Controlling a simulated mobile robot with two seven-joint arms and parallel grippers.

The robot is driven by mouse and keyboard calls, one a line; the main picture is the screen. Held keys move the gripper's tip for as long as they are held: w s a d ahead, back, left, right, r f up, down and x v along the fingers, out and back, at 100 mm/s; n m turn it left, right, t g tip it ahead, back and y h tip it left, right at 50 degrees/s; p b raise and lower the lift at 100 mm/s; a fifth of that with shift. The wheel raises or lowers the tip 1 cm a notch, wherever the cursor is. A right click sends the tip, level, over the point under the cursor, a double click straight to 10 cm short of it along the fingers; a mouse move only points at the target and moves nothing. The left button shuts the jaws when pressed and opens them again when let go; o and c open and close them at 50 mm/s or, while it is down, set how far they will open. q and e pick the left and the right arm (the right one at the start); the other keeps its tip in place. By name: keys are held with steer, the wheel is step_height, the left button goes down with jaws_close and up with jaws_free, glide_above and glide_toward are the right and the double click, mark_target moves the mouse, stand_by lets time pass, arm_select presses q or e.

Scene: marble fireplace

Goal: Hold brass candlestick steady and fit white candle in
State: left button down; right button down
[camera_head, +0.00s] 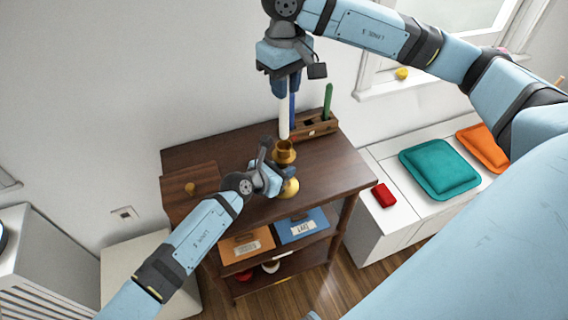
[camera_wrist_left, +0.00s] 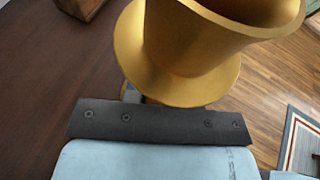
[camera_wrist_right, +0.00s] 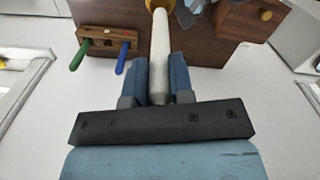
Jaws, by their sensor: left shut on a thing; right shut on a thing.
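The brass candlestick (camera_head: 284,150) stands on the dark wooden cabinet top, its round base (camera_head: 290,188) on the wood. My left gripper (camera_head: 276,180) is shut on its stem below the cup. In the left wrist view the flared brass cup (camera_wrist_left: 190,45) fills the top, and the stem is mostly hidden. My right gripper (camera_head: 286,92) is shut on the white candle (camera_head: 284,118), which hangs upright above the cup. In the right wrist view the candle (camera_wrist_right: 160,50) reaches toward the cup (camera_wrist_right: 158,4). I cannot tell whether its lower end touches the rim.
A wooden rack (camera_head: 322,131) with a blue candle (camera_head: 292,108) and a green candle (camera_head: 328,98) stands just behind and right of the candlestick. A wooden box with a brass knob (camera_head: 189,188) sits at left. A red object (camera_head: 384,195) lies on the white bench.

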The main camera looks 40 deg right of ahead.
steer(key=shift+f, duration=0.1)
stand_by(0.5)
steer(key=shift+f, duration=2.75)
steer(key=shift+c, duration=2.2)
jaws_free()
steer(key=shift+r, duration=0.1)
steer(key=shift+r, duration=2.9)
arm_select(q)
steer(key=c, duration=0.9)
jaws_free()
